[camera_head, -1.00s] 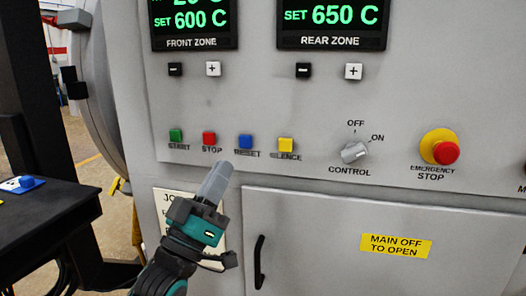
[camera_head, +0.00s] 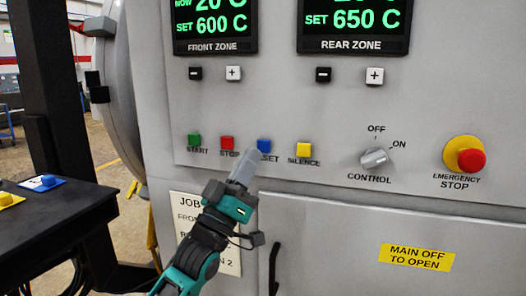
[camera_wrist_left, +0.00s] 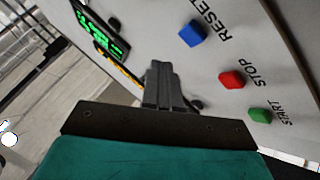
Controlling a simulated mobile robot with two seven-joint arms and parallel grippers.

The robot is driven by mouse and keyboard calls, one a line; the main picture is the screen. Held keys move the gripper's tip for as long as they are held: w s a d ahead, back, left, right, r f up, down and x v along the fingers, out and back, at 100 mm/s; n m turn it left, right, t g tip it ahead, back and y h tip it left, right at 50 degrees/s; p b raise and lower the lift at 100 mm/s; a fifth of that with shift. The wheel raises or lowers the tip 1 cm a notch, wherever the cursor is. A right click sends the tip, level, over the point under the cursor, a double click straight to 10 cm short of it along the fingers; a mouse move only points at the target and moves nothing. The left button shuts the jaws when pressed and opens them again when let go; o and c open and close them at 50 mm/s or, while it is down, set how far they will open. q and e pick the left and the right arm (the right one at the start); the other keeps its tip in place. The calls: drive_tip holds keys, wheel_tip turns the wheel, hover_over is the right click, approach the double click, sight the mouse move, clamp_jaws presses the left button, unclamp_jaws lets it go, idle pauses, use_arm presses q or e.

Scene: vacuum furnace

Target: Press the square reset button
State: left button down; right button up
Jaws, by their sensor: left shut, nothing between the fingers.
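The square blue reset button (camera_head: 264,145) sits on the grey furnace panel between the red stop button (camera_head: 227,142) and the yellow silence button (camera_head: 304,149). My left gripper (camera_head: 250,154) is shut and empty, its tips just below and left of the blue button in the head view, covering part of the RESET label. In the left wrist view the blue button (camera_wrist_left: 192,33) shows up and right of the shut fingers (camera_wrist_left: 161,68), with a visible gap. Whether the tips touch the panel cannot be told. My right gripper is not in view.
The green start button (camera_head: 194,140) is at the row's left end. The control knob (camera_head: 374,157) and red emergency stop (camera_head: 471,160) are to the right. A job card (camera_head: 187,212) is behind my arm. A black table (camera_head: 60,215) stands at the left.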

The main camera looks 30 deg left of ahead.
sight(264, 146)
use_arm(q)
drive_tip(key=shift+w+a, duration=0.2)
drive_tip(key=shift+w, duration=0.5)
drive_tip(key=shift+w+a, duration=0.15)
drive_tip(key=shift+w, duration=0.5)
idle(0.5)
drive_tip(key=shift+w, duration=0.1)
idle(0.5)
drive_tip(key=shift+w+y, duration=0.3)
drive_tip(key=shift+w+a, duration=0.2)
drive_tip(key=shift+w, duration=0.25)
idle(0.6)
drive_tip(key=shift+s, duration=0.1)
drive_tip(key=shift+s+d+p, duration=0.2)
drive_tip(key=shift+s+p, duration=0.15)
drive_tip(key=shift+s, duration=0.4)
